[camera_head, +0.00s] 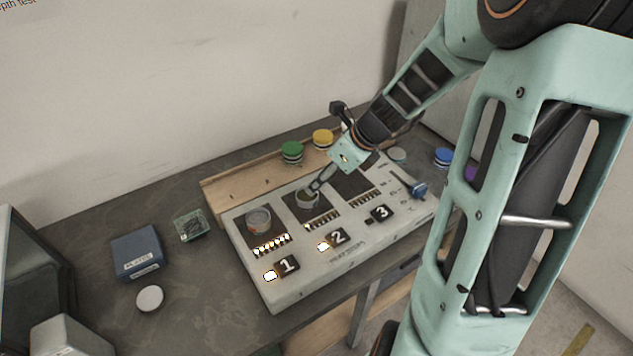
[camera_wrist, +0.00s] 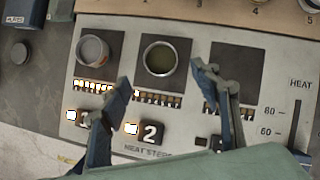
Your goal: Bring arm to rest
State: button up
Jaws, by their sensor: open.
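My gripper (camera_head: 318,187) is at the end of my arm, over the heat station (camera_head: 290,290) near its second plate. In the wrist view my gripper (camera_wrist: 161,77) is open, its two fingers apart with nothing between the tips. Another cup (camera_head: 258,220) with grey content stands on the first plate. The third plate (camera_wrist: 237,68) is bare.
A wooden rack (camera_head: 235,190) behind the station holds green (camera_head: 292,150) and yellow (camera_head: 322,138) lidded jars. A blue jar (camera_head: 443,157) stands further right. Lights 1 and 2 are lit.

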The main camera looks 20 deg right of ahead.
jog(key=shift+v, duration=0.75)
